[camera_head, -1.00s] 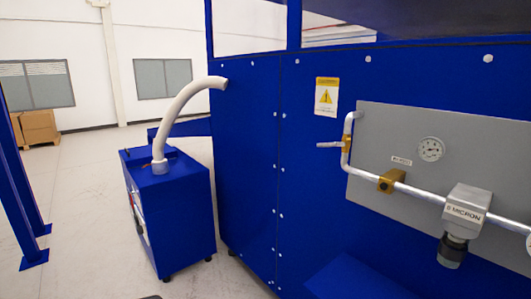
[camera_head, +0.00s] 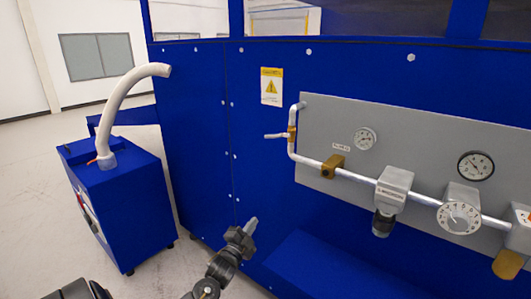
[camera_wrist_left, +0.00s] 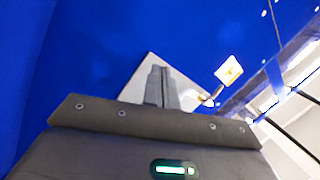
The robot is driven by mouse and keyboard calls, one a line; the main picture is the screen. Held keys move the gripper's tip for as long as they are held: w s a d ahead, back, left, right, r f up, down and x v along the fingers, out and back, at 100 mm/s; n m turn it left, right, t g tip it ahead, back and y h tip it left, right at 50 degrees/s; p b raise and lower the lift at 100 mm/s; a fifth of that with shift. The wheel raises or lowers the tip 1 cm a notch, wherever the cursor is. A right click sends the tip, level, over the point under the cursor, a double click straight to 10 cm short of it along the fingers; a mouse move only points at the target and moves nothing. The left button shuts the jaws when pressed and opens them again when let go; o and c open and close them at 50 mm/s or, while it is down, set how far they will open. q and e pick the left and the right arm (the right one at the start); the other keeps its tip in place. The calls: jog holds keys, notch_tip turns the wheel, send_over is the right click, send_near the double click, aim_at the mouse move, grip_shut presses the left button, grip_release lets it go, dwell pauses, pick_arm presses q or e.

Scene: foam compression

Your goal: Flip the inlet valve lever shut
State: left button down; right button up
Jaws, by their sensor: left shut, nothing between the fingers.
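The inlet valve (camera_head: 292,133) is a small brass body on the short upright part of the silver pipe (camera_head: 310,160), at the left end of the grey panel. Its lever (camera_head: 275,136) points left, roughly level and across that upright pipe. My left gripper (camera_head: 252,223) is shut and empty, below and left of the lever and apart from it. In the left wrist view its closed fingers (camera_wrist_left: 161,88) lie in front of the grey panel (camera_wrist_left: 148,76), with a brass part (camera_wrist_left: 208,101) to their right. My right gripper is not in view.
The pipe also carries a brass block (camera_head: 333,166), a grey regulator (camera_head: 392,190) and a dial unit (camera_head: 460,212). Gauges and a yellow warning label (camera_head: 271,87) are on the machine. A blue cabinet with a white hose (camera_head: 115,95) stands left. Space before the panel looks clear.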

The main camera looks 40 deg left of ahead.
pick_arm(q)
notch_tip(320, 180, up, 19)
jog(key=s+m+t+p, duration=0.1)
jog(key=m+t, duration=0.2)
jog(key=t, duration=0.2)
jog(key=p, duration=0.6)
send_near(269, 137)
jog(key=x, duration=0.5)
jog(key=shift+r, duration=0.15)
jog(key=shift+w+a+r, duration=0.1)
jog(key=shift+w+r, duration=0.2)
jog(key=shift+w, duration=0.45)
